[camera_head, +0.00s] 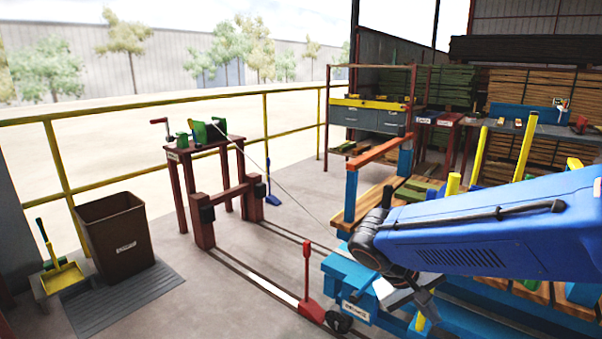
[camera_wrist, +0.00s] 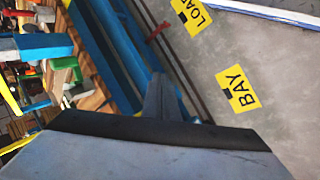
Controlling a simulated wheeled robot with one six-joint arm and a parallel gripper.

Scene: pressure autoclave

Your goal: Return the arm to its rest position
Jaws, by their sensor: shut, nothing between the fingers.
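My blue arm (camera_head: 490,235) reaches in from the right edge of the head view, above the blue cart on the rails. Its dark wrist joint (camera_head: 372,240) is at the left end of the blue link. My gripper (camera_head: 428,304) hangs below the wrist, partly hidden, close over the blue cart in the picture; I cannot tell the gap. In the wrist view the narrow fingers of my gripper (camera_wrist: 164,98) are together and empty, beyond a large grey housing that fills the bottom.
The blue cart (camera_head: 352,270) carries timber between upright posts (camera_head: 478,155). A red lever (camera_head: 307,285) stands by the rails. A winch table (camera_head: 205,148), brown bin (camera_head: 117,240) and yellow railing (camera_head: 150,112) are left. Yellow floor signs (camera_wrist: 238,90) show in the wrist view. Floor is open centre-left.

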